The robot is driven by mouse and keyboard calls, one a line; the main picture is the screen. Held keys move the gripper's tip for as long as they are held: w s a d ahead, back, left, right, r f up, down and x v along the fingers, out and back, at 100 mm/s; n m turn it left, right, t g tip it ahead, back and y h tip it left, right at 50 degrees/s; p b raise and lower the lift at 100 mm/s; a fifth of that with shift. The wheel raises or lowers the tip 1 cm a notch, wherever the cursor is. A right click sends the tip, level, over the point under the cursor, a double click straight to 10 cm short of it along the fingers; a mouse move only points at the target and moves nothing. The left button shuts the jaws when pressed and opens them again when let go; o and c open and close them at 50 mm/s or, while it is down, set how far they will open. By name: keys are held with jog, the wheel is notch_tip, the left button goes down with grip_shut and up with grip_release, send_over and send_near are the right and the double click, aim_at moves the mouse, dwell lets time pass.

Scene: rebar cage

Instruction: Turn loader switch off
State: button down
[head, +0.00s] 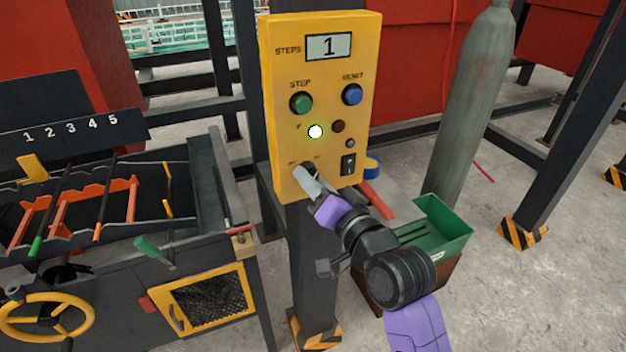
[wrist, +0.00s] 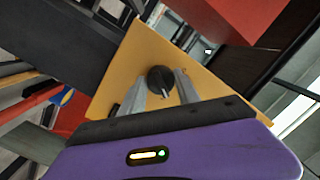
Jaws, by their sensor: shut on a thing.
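A yellow control panel (head: 280,85) stands upright on a dark post in the head view. A black round knob (wrist: 160,79) with a pale pointer mark sits on the panel, low and to the left in the head view, where my fingers mostly hide it. Small labels beside it are too small to read. My gripper (head: 307,174) is at this knob. In the wrist view its two grey fingers (wrist: 160,92) lie on either side of the knob, shut on it.
The panel also has a display (head: 328,47) reading 1, a green button (head: 301,103), a blue button (head: 352,94), a lit white lamp (head: 315,132) and a black rocker switch (head: 348,165). A gas cylinder (head: 470,110) and green bin (head: 445,228) stand right; a rack machine (head: 200,255) stands left.

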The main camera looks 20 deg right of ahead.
jog(key=shift+r+n+g+h+p, duration=0.1)
jog(key=shift+n+g+h+p, duration=0.3)
jog(key=shift+n, duration=3.15)
jog(key=shift+n+g+h+p, duration=0.1)
jog(key=shift+n+h+p, duration=0.6)
jog(key=shift+n, duration=2.85)
jog(key=c, duration=0.9)
grip_release()
jog(key=shift+s+d, duration=0.1)
